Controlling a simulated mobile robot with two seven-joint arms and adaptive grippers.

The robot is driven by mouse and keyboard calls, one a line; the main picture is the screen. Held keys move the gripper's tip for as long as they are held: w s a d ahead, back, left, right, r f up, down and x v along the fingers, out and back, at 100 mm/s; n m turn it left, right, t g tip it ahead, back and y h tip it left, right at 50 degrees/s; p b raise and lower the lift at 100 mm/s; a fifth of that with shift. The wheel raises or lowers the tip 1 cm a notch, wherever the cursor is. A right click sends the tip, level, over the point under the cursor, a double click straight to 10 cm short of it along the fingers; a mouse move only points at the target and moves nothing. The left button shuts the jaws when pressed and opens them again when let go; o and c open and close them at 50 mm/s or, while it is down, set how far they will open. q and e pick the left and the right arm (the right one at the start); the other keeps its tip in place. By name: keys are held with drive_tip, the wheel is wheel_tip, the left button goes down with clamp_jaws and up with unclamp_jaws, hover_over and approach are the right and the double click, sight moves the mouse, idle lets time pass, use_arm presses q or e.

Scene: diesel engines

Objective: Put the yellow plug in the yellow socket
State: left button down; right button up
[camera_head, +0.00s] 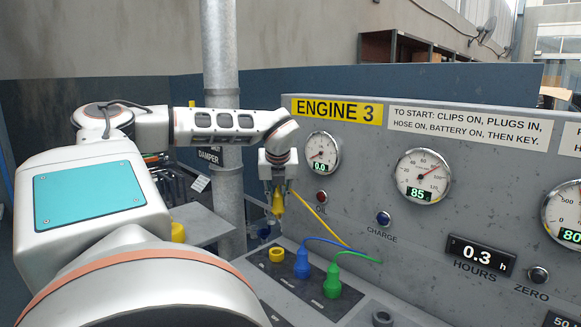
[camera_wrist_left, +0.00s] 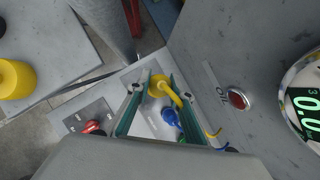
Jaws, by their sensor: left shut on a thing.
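My left gripper (camera_head: 277,188) is shut on the yellow plug (camera_head: 278,205), pointing down in front of the engine panel. The plug also shows between the fingers in the left wrist view (camera_wrist_left: 159,85), with its yellow cable bending off to the right. In the head view the cable runs down to the panel's base. The yellow socket (camera_head: 277,254) is a short ring on the grey ledge, below the plug and clear of it, its top open. In the wrist view I cannot make out the socket. My right gripper is not in view.
A blue plug (camera_head: 302,264) and a green plug (camera_head: 332,283), with cables, stand on the ledge right of the yellow socket. A grey pipe (camera_head: 222,110) rises behind my left arm. The panel (camera_head: 370,215) with gauges stands close right of the gripper.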

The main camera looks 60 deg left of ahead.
sight(276, 210)
use_arm(q)
drive_tip(key=shift+m, duration=0.4)
drive_tip(key=f, duration=0.1)
drive_tip(key=f+p, duration=0.1)
drive_tip(key=f, duration=0.2)
drive_tip(key=shift+s+a+f+p, duration=0.2)
drive_tip(key=shift+a+f+p, duration=0.1)
drive_tip(key=shift+a+f, duration=0.1)
drive_tip(key=shift+f, duration=0.35)
wheel_tip(276, 210, down, 7)
drive_tip(key=b, duration=0.4)
drive_tip(key=shift+f+b, duration=0.1)
drive_tip(key=shift+b, duration=0.3)
drive_tip(key=shift+f+b, duration=0.55)
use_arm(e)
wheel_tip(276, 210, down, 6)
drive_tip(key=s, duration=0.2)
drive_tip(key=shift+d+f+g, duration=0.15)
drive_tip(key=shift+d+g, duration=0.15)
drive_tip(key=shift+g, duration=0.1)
use_arm(q)
drive_tip(key=shift+r, duration=0.1)
drive_tip(key=c, duration=1.7)
unclamp_jaws()
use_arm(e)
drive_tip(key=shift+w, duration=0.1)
